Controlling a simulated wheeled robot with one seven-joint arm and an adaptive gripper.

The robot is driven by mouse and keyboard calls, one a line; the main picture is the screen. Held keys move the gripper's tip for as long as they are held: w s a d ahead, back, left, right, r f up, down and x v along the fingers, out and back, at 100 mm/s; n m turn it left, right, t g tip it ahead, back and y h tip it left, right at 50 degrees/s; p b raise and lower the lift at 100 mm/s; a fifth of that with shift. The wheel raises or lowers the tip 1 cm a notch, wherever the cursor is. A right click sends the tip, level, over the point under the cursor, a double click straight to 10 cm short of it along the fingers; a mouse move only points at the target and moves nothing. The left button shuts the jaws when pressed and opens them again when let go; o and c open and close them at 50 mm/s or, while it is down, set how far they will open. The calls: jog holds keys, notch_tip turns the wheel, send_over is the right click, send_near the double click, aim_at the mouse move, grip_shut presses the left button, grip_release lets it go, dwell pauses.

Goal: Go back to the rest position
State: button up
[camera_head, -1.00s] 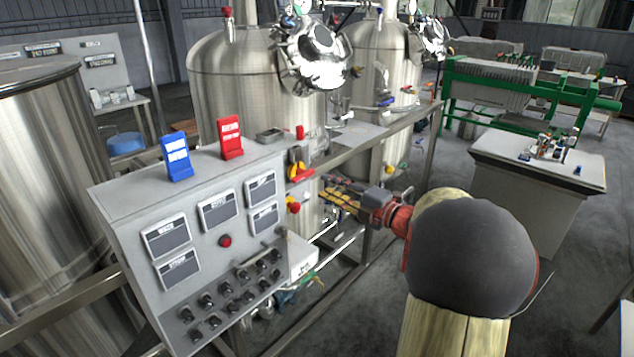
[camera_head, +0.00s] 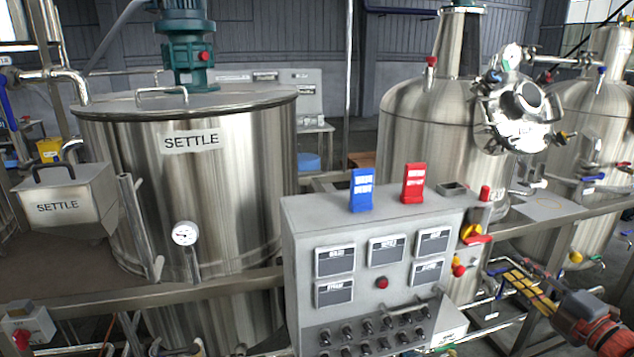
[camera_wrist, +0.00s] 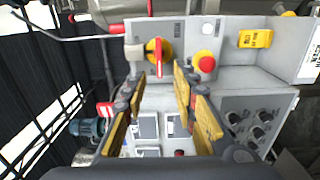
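My gripper (camera_head: 528,288) is at the lower right in the head view, to the right of the control panel (camera_head: 299,222). Its fingers with yellow pads point left towards the panel's side. In the wrist view my gripper (camera_wrist: 159,78) is open, with nothing between the fingers. Beyond the fingertips are a red-and-yellow rotary switch (camera_wrist: 158,58) and a red button on a yellow base (camera_wrist: 205,63). The fingers look apart from both. The same switch (camera_head: 474,236) shows on the panel's right side in the head view.
A large SETTLE tank (camera_head: 230,180) stands left of the panel, with a metal rail (camera_head: 245,283) in front. A blue sign (camera_head: 361,190) and a red sign (camera_head: 414,183) stand on the panel. Steel tanks (camera_head: 425,140) and a frame rail (camera_head: 575,217) are close behind my gripper.

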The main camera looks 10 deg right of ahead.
jog(key=s+d+f+m+g+h, duration=0.1)
jog(key=d+f+m+g+h, duration=0.1)
jog(key=d+f+m+h, duration=0.5)
jog(key=s+d+f+m+g+h, duration=0.2)
jog(key=s+d+m+g, duration=0.1)
jog(key=s+m+g, duration=0.25)
jog(key=s+d+f+m+g+h, duration=0.1)
jog(key=s+d+f+m+g, duration=0.1)
jog(key=s+m+g, duration=0.3)
jog(key=s+a+m+g+y+p, duration=0.1)
jog(key=s+a+m+y, duration=0.2)
jog(key=a, duration=1.2)
jog(key=s+a+m+g+y, duration=0.2)
jog(key=a+m, duration=0.1)
jog(key=a, duration=1.2)
jog(key=a+r+n+t+y, duration=0.1)
jog(key=a+r+n+y, duration=0.1)
jog(key=a, duration=0.8)
jog(key=a+r+n+t+y+p, duration=0.1)
jog(key=a+r, duration=0.3)
jog(key=a, duration=0.5)
jog(key=shift+s+a+n+t+y, duration=0.45)
jog(key=shift+n+t, duration=0.1)
jog(key=shift+n, duration=0.3)
